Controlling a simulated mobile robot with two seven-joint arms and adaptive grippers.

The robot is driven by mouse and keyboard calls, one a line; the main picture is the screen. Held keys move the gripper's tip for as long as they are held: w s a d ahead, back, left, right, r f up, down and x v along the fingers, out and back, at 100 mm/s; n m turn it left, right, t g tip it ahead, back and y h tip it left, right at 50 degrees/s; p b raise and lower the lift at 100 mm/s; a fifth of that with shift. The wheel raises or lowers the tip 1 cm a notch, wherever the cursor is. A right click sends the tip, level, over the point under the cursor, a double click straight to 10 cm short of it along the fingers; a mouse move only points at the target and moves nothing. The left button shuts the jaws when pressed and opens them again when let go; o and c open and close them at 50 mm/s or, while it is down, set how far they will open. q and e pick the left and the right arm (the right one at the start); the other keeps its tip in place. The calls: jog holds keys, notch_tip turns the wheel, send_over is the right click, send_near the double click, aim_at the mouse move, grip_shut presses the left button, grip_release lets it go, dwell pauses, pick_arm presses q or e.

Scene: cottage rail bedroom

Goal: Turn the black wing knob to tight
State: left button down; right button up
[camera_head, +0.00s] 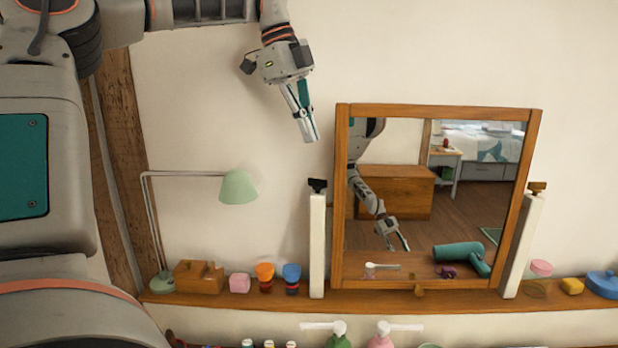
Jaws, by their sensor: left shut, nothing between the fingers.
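The black wing knob (317,185) sits on top of the white post left of the wood-framed mirror (342,215). Its exact angle is too small to tell. A brown wing knob (537,187) tops the right post. My left gripper (311,138) points down in front of the wall, above the black knob in the picture and apart from it. Its fingers are shut and empty. The mirror also reflects my arm and gripper. My right gripper does not show directly.
A wooden shelf (390,299) runs below the mirror. A green lamp (238,187), a wooden box (199,277), an orange cup (265,275) and a blue cup (292,276) stand left of the left post. Pump bottles stand lower in front. The wall around the gripper is clear.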

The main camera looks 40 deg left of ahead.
pick_arm(q)
jog(key=s+d+f+m+t+y+b, duration=0.2)
jog(key=s+f+m+y+b, duration=0.1)
jog(key=s+m+b, duration=0.35)
jog(key=m+t+y+b, duration=0.35)
jog(key=m+b, duration=0.25)
jog(key=m, duration=0.2)
send_near(318, 186)
notch_tip(318, 186, down, 5)
jog(key=a, duration=0.1)
jog(key=shift+w+a+t+p, duration=0.25)
jog(key=shift+w+a+p, duration=0.1)
jog(key=shift+w+a, duration=0.65)
jog(key=shift+w, duration=0.4)
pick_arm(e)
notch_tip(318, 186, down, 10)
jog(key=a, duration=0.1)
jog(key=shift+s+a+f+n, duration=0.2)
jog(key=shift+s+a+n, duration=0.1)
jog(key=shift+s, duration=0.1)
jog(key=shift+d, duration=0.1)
